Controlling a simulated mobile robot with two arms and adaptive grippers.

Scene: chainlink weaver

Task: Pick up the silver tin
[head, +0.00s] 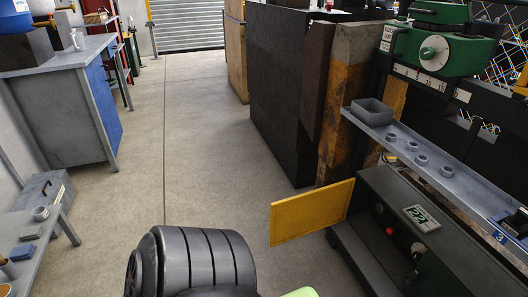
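I cannot pick out a silver tin for certain. A small round grey metal piece (40,213) sits on the low grey bench at the lower left; it is too small to tell if it is a tin. Several small grey ring-like pieces (421,160) stand in a row on the grey shelf at the right, in front of a grey square bin (367,112). Neither of my grippers can be made out in the head view.
A grey workbench (58,70) with a blue panel stands at the upper left. A grey toolbox (42,190) is below it. At the right is a green-headed machine (440,48) with a yellow panel (311,212) jutting into the aisle. The concrete floor (205,140) between is clear.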

